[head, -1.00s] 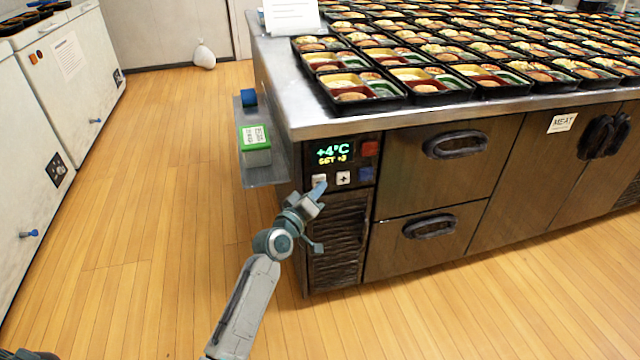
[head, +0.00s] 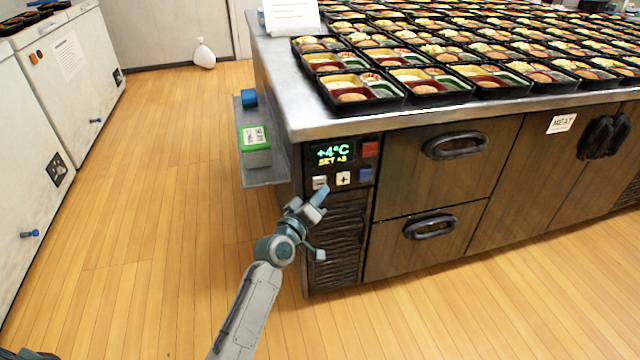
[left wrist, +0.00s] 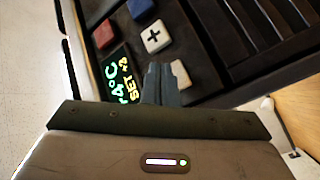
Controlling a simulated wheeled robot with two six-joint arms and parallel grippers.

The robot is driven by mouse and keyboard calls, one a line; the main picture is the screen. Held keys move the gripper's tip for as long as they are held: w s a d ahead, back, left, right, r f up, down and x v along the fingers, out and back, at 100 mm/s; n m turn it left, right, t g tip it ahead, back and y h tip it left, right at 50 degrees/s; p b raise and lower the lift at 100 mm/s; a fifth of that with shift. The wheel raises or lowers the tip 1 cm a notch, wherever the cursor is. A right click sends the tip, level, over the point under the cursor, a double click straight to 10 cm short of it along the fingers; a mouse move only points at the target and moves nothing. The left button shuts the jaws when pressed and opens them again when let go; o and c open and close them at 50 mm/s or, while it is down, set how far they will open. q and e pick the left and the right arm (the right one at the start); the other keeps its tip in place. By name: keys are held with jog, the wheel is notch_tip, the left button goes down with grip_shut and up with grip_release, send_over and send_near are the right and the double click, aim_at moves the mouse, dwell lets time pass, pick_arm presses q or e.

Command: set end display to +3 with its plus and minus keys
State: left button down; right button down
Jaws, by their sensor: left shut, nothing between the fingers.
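The end display (head: 332,153) on the counter's left end panel glows with +4°C above a smaller SET line that seems to read +3. It also shows sideways in the left wrist view (left wrist: 122,80). The white minus key (head: 320,182) and plus key (head: 343,178) sit below it. In the left wrist view the plus key (left wrist: 154,37) is clear, while the minus key (left wrist: 181,73) is partly covered by my fingers. My left gripper (head: 321,193) is shut and empty, its tip just below the minus key and seemingly off it. My right gripper is out of view.
A red key (head: 370,149) and a blue key (head: 366,174) lie right of the display and plus key. A side shelf (head: 262,174) holds a green-lidded box (head: 255,145). Drawer handles (head: 430,227) stick out to the right. The floor at left is open.

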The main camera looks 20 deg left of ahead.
pick_arm(q)
jog(key=s+d, duration=0.1)
jog(key=s, duration=0.1)
jog(key=s+d, duration=0.2)
jog(key=shift+p, duration=0.35)
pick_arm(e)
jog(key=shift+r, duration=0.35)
pick_arm(q)
jog(key=shift+s+a, duration=0.1)
dwell(0.9)
